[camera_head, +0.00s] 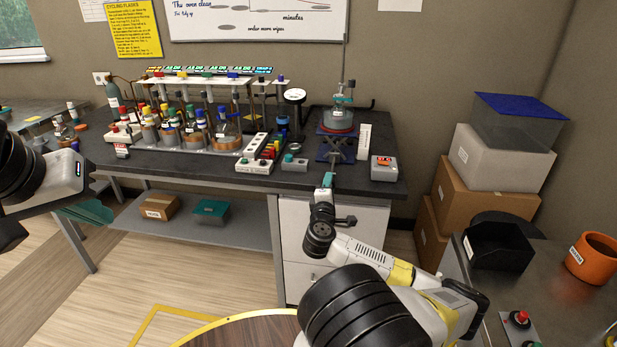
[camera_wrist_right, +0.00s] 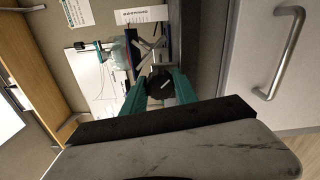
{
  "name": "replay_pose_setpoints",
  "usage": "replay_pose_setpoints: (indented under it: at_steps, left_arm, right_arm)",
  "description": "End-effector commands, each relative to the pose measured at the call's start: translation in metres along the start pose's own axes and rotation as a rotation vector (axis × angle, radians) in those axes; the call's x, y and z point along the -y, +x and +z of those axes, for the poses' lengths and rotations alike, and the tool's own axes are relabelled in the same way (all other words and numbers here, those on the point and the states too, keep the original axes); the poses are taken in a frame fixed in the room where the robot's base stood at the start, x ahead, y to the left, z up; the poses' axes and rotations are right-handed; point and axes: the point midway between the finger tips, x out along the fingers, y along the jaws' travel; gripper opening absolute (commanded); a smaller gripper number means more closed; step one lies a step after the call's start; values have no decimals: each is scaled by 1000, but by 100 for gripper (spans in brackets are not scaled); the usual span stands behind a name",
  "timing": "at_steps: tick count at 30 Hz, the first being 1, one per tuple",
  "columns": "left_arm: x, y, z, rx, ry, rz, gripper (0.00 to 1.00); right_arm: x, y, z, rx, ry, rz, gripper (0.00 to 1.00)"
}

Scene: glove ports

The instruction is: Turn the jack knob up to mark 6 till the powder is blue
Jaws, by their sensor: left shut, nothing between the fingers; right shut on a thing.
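The lab jack (camera_head: 337,150) stands near the right end of the black bench, with a red-rimmed plate and a round glass flask (camera_head: 338,119) on top. The powder's colour cannot be told. My right gripper (camera_head: 328,181) reaches the front of the jack. In the right wrist view its teal fingers (camera_wrist_right: 160,92) are shut on the black jack knob (camera_wrist_right: 160,83), which has a pale pointer line. A white card (camera_head: 364,142) stands right of the jack; its marks are too small to read. My left gripper (camera_head: 86,212) is shut and empty, left of and below the bench top.
Cartons (camera_head: 470,190) are stacked at right. A drawer handle (camera_wrist_right: 284,52) is close beside my right gripper.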

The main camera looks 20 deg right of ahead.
Motion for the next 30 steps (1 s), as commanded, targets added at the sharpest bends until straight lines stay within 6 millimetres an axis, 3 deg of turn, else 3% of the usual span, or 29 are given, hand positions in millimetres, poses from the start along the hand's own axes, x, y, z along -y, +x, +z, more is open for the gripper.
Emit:
replay_pose_setpoints:
  at_steps: [12,28,29,30]
  left_arm:
    - [0,0,0,0,0,0,0]
    - [0,0,0,0,0,0,0]
    - [0,0,0,0,0,0,0]
    - [0,0,0,0,0,0,0]
  right_arm:
    - [0,-1,-1,-3,174,-2,0]
    - [1,-1,-2,-5,194,-3,0]
    - [1,-1,-2,-5,194,-3,40]
    - [1,-1,-2,-5,194,-3,48]
